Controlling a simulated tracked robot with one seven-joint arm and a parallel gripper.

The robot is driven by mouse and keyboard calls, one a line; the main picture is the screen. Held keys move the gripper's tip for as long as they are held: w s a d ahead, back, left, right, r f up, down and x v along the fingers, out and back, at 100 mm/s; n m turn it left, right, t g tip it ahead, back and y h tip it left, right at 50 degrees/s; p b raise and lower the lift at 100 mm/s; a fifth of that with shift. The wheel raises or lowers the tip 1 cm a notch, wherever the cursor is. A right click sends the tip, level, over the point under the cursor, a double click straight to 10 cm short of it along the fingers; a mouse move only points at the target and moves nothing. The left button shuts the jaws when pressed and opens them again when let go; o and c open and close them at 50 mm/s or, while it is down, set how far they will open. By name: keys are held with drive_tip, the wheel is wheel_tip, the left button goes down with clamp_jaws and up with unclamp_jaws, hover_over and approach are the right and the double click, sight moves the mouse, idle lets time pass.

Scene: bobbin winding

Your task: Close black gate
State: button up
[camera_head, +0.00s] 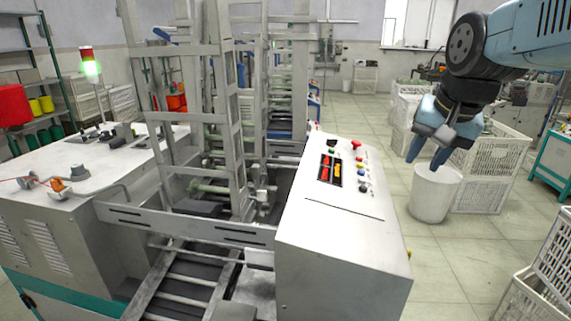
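My gripper (424,160) hangs at the upper right, pointing down. Its two blue fingers are spread apart with nothing between them. It is to the right of the winding machine, apart from it, and overlaps the white bin behind in the picture. I cannot make out a clearly black gate. The machine carries tall pale grey ladder-like frames (238,135) standing upright in its middle. A dark flat part (201,207) lies low between them, and I cannot tell whether it belongs to a gate. The frames and the control box hide much of the machine's inside.
A grey control box (340,225) with buttons stands in front of the gripper side. A white bin (433,196) and plastic crates (489,178) stand at right. A grey cabinet (75,215) is at left. Tiled floor (455,262) lies open between box and crates.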

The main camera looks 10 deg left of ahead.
drive_tip(key=w+a+m, duration=0.1)
drive_tip(key=w, duration=0.2)
drive_tip(key=w+a+m, duration=0.1)
drive_tip(key=w+a, duration=0.1)
drive_tip(key=w, duration=0.1)
drive_tip(key=w+a+r+m+g, duration=0.1)
drive_tip(key=w+a, duration=0.1)
drive_tip(key=w, duration=0.1)
drive_tip(key=shift+w+r+y, duration=0.1)
drive_tip(key=shift+y, duration=0.3)
clamp_jaws()
drive_tip(key=w+a+f+m+g+y, duration=0.1)
drive_tip(key=w+a+f+m, duration=0.5)
drive_tip(key=w+a, duration=0.5)
drive_tip(key=w+a+f+m+g+y, duration=0.1)
drive_tip(key=w+a+f+m, duration=0.4)
drive_tip(key=w+a, duration=0.6)
drive_tip(key=w+m+g, duration=0.1)
drive_tip(key=w, duration=0.2)
drive_tip(key=shift+f+y, duration=0.35)
drive_tip(key=shift+y, duration=0.05)
drive_tip(key=shift+d, duration=0.1)
